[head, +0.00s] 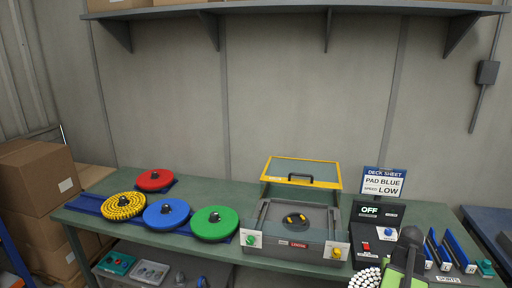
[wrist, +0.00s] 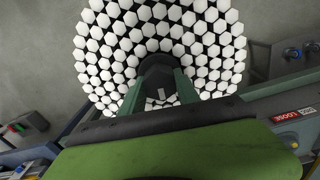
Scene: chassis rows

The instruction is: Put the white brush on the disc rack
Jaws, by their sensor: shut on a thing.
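The white brush (wrist: 215,45) is a round disc covered in white hexagonal tufts with a dark centre. My gripper (wrist: 158,88) is shut on its dark hub, with one green finger on each side. In the head view part of the brush (head: 366,279) shows at the bottom edge, in front of the bench and right of the grey machine. The rest of it is cut off or hidden. The blue disc rack (head: 86,203) lies on the left of the green bench, far left of my gripper. Yellow, blue and green discs sit along it, and its left end is bare.
A red disc (head: 155,180) lies behind the row on a blue base. The grey machine (head: 290,252) with its yellow-framed lid (head: 300,172) raised stands mid-bench. A black OFF box (head: 372,225), a deck sheet sign (head: 384,182) and blue slotted holders (head: 450,252) are at right.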

